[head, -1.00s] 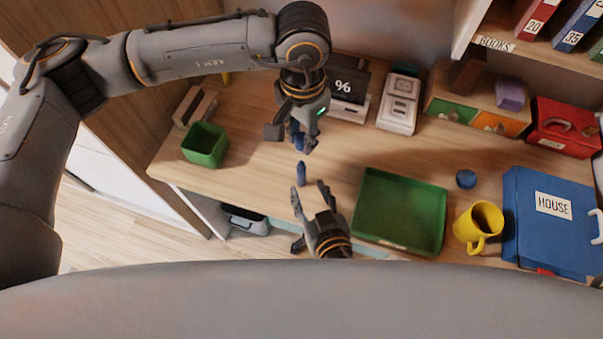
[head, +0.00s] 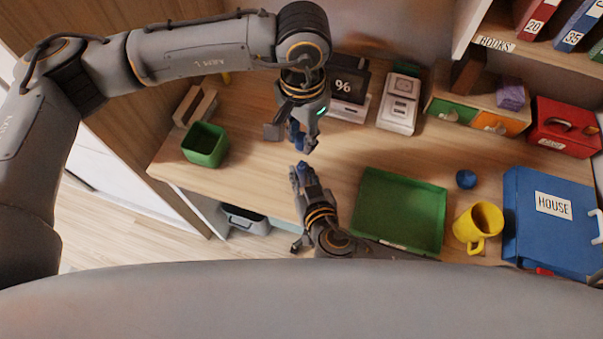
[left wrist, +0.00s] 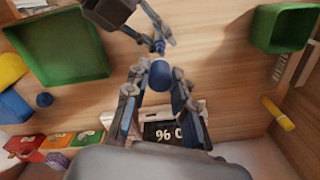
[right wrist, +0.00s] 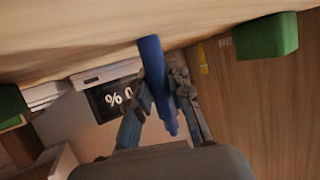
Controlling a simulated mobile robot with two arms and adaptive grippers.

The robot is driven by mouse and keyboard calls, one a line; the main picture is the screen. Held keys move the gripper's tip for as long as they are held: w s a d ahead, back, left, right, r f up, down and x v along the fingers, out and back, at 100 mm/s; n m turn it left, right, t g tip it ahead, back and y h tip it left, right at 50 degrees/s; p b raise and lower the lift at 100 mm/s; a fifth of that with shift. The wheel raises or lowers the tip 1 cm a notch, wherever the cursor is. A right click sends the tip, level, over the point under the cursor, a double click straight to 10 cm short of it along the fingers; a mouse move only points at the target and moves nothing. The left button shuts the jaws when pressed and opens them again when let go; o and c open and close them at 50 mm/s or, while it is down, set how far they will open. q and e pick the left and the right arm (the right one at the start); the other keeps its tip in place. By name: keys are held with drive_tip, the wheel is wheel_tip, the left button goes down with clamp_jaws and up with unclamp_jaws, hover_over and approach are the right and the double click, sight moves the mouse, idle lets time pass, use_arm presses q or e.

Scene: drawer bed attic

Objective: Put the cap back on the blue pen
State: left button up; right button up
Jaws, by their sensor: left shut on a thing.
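My left gripper (head: 303,143) is shut on a blue piece with a rounded end, seemingly the cap (left wrist: 161,75). In the head view the cap (head: 296,133) is mostly hidden by the fingers. It is held apart from the pen, above and behind it.
A green tray (head: 362,234) and yellow mug (head: 470,236) are to the right, with a small blue round object (head: 466,179) nearby. A green cup (head: 203,158) stands left. A percent-sign display (head: 344,85) is behind my left gripper. The desk between cup and grippers is clear.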

sight(302, 162)
clamp_jaws()
use_arm(q)
drive_tip(key=shift+f, duration=2.5)
drive_tip(key=shift+f+m, duration=0.3)
drive_tip(key=shift+f, duration=0.6)
drive_tip(key=shift+f, duration=0.6)
drive_tip(key=o, duration=0.8)
drive_tip(key=shift+c, duration=0.2)
